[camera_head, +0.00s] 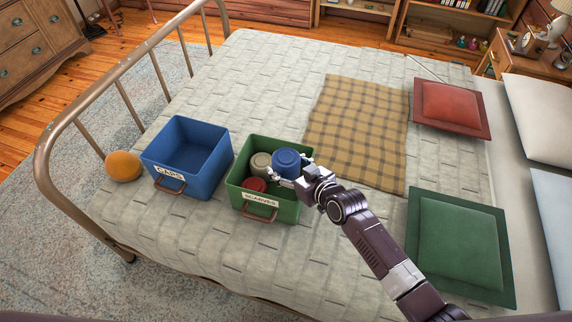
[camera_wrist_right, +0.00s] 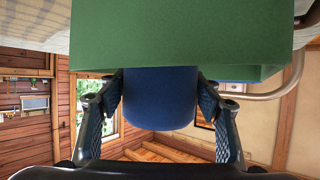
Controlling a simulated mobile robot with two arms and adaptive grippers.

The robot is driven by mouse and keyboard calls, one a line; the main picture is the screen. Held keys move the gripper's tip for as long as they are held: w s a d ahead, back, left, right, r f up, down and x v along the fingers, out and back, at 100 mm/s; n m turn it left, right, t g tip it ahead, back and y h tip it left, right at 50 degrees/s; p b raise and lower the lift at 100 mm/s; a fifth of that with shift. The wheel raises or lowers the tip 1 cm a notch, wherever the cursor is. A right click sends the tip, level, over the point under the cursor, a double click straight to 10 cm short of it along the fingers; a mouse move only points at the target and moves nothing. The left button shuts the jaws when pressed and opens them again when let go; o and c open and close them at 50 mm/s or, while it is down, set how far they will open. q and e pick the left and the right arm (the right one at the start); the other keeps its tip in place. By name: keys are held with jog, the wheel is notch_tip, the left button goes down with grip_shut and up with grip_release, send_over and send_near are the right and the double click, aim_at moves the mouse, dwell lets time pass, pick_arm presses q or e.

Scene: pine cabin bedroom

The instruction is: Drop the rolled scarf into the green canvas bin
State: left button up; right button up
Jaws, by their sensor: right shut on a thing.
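The green canvas bin (camera_head: 289,210), labelled SCARVES, stands on the bed. A beige roll (camera_head: 260,164) and a red roll (camera_head: 254,184) lie inside it. My right gripper (camera_head: 289,170) is shut on a blue rolled scarf (camera_head: 286,157), with one finger on each side. The scarf is at the bin's right side, within or just above its opening; its lower part is hidden. In the right wrist view the blue scarf (camera_wrist_right: 160,100) sits between both fingers, and the bin's green wall (camera_wrist_right: 180,35) fills the top. My left gripper is out of view.
A blue bin (camera_head: 210,178) labelled CAPS stands left of the green bin, with an orange ball (camera_head: 123,166) beyond it near the metal bed frame (camera_head: 44,150). A plaid blanket (camera_head: 355,125), a red cushion (camera_head: 448,105) and a green cushion (camera_head: 458,240) lie to the right.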

jog(key=o, duration=1.3)
jog(key=shift+c, duration=0.2)
jog(key=v, duration=1.2)
